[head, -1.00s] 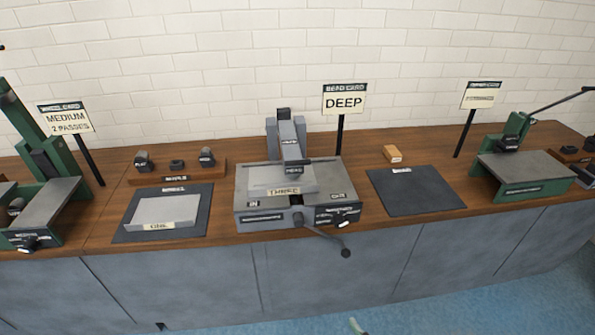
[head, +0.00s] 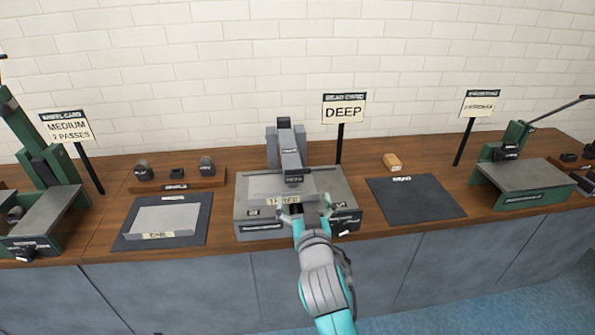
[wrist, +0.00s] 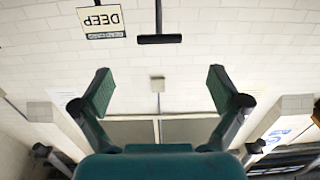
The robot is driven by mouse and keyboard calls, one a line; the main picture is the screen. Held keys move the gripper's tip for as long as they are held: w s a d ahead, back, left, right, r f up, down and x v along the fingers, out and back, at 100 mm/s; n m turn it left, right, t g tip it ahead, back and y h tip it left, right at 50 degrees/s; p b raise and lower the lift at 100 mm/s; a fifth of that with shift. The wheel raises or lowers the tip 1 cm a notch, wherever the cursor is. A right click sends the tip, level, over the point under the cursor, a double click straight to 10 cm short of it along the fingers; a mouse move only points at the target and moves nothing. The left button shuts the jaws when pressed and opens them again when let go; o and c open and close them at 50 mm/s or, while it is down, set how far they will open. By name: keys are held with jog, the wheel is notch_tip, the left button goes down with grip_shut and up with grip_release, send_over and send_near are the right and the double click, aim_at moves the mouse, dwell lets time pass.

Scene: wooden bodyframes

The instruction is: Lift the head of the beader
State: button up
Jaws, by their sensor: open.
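The beader (head: 254,222) is the grey machine in the middle of the bench. Its head (head: 290,158) is a grey arm sloping forward from the rear post, with its dark front end low over a grey sheet (head: 322,184) marked THREE. My gripper (head: 306,206) is open and empty at the beader's front edge, just in front of the head's front end. The wrist view is upside down and shows both fingers spread (wrist: 160,92) with nothing between them. A dark bar on a stem (wrist: 159,39) shows beyond them; I cannot tell what it is. My gripper hides the front crank.
The DEEP card (head: 344,110) stands behind the beader to the right. A sheet (head: 163,220) lies on the left mat. The right mat (head: 415,200) is bare, with a small wooden block (head: 392,162) behind it. Green machines (head: 527,178) stand at either side.

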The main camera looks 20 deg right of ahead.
aim_at(298, 172)
jog(key=x, duration=1.1)
jog(key=shift+w+d+r, duration=0.1)
jog(key=shift+d+r, duration=0.1)
jog(key=shift+r, duration=0.2)
